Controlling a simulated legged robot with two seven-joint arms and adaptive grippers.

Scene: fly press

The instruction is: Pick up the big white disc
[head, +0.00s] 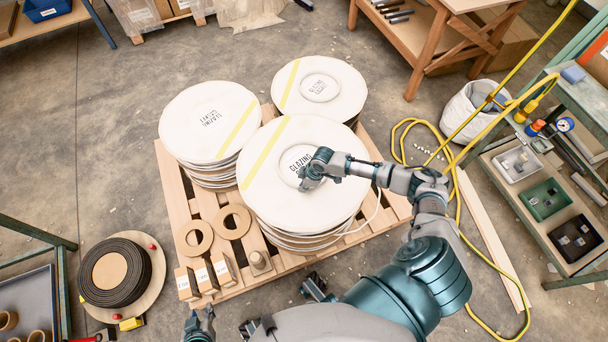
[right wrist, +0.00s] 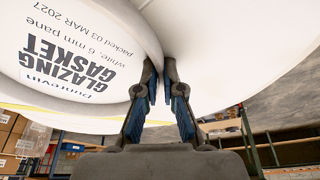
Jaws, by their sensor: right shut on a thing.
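Three stacks of big white discs stand on a wooden pallet (head: 375,205). The front stack's top disc (head: 265,190) has a yellow stripe and a raised, printed centre hub. My right gripper (head: 305,182) reaches down at that hub and is shut on its raised rim. In the right wrist view the fingers (right wrist: 160,85) pinch the rim beside the "GLAZING GASKET" print on the white disc (right wrist: 230,50). The disc appears to lie flat on its stack; whether there is a gap below cannot be told. My left gripper (head: 199,318) is at the bottom edge, open and empty, away from the discs.
Other white stacks stand at left (head: 195,135) and behind (head: 340,95). Cardboard rings (head: 233,222) and small boxes lie at the pallet's front left. A black coil (head: 140,265) is on the floor. A yellow hose (head: 455,190), white bucket (head: 470,115) and shelf cart are at right.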

